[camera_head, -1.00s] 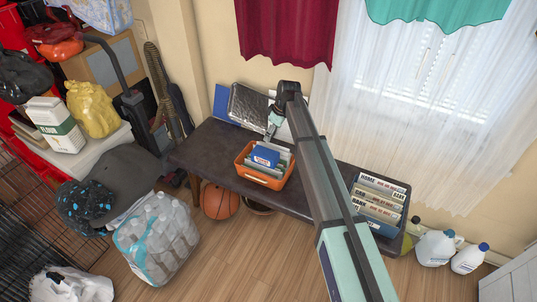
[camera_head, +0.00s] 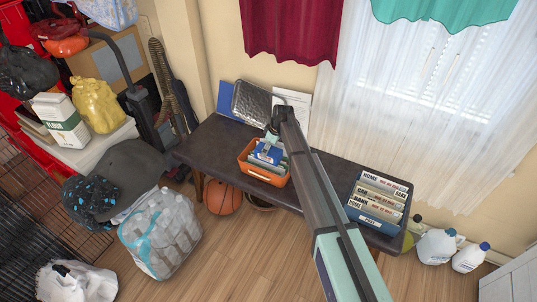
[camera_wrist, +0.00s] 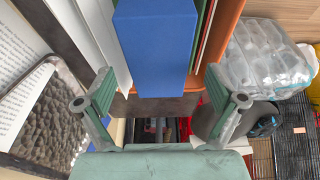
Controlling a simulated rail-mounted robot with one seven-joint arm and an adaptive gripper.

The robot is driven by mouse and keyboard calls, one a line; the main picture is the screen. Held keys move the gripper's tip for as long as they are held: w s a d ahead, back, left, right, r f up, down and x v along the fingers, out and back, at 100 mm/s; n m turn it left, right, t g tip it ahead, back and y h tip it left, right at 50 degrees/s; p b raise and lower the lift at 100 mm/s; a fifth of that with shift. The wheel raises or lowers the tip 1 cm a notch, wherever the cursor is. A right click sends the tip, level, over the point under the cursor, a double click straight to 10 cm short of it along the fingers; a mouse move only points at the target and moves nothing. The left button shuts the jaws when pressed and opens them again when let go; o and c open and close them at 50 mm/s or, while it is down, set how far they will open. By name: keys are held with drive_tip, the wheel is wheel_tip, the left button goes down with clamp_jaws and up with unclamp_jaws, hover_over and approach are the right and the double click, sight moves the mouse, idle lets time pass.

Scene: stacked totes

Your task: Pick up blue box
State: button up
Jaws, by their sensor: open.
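The blue box (camera_head: 268,154) stands among thin folders or books in an orange tote (camera_head: 265,177) on the dark table. My gripper (camera_head: 272,137) is just above it in the head view and covers part of its top. In the wrist view the blue box (camera_wrist: 155,48) lies between the two open fingers of my gripper (camera_wrist: 160,92), with a gap on each side. White and green folder edges sit beside it. The lower part of the box is hidden in the tote.
A blue-fronted bin of labelled files (camera_head: 372,218) stands at the table's right end. A foil tray (camera_head: 251,103) and papers (camera_head: 292,105) lean at the back. A basketball (camera_head: 222,197) and a pack of bottles (camera_head: 160,232) are on the floor. The table (camera_head: 325,180) is bare between tote and bin.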

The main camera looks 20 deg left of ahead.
drive_tip(key=shift+p+x, duration=0.4)
drive_tip(key=shift+x, duration=2)
drive_tip(key=c, duration=1.3)
drive_tip(key=shift+r, duration=0.2)
